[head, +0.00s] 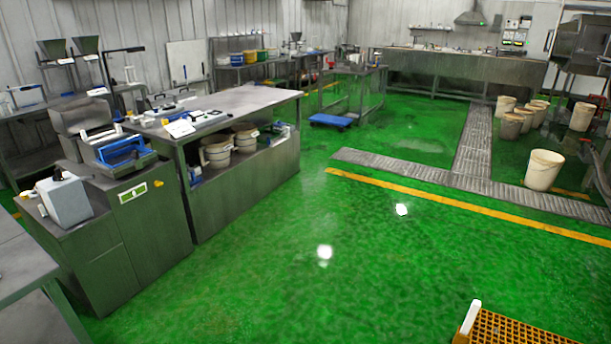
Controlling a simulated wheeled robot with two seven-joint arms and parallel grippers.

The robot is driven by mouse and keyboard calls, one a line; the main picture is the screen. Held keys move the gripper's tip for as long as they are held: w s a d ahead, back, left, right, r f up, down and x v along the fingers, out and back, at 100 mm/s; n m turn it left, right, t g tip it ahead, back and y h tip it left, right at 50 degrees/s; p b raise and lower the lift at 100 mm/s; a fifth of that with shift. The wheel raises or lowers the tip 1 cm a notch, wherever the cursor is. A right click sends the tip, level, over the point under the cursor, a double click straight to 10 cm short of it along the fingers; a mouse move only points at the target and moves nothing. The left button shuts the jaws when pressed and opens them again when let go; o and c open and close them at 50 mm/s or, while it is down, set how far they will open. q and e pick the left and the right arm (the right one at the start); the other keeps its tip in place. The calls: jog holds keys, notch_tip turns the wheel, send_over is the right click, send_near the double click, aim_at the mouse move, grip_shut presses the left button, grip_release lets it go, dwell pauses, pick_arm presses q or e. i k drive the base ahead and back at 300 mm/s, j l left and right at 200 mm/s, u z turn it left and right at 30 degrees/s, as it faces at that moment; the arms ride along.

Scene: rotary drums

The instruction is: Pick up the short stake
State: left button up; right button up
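I cannot make out a thing that is clearly the short stake. A short white post (467,319) stands tilted at the left corner of a yellow grate at the bottom right in the head view. I cannot tell whether it is the stake. Neither of my grippers is in view.
A steel workbench (237,103) with tools stands at the left, with a steel cabinet (143,215) before it. The yellow grate (510,330) is at the bottom right. White buckets (543,170) stand at the right. The green floor (300,250) between is clear.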

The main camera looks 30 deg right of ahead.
aim_at(475, 306)
jog(key=i+z, duration=0.3)
jog(key=i+j+z, duration=0.3)
jog(key=i, duration=0.2)
jog(key=i+j+z, duration=0.1)
jog(key=i+z, duration=0.45)
jog(key=z, duration=0.25)
jog(key=i+z, duration=0.3)
jog(key=z, duration=0.15)
jog(key=i+j+z, duration=0.2)
jog(key=z, duration=0.3)
jog(key=i+j+z, duration=0.25)
jog(key=z, duration=0.2)
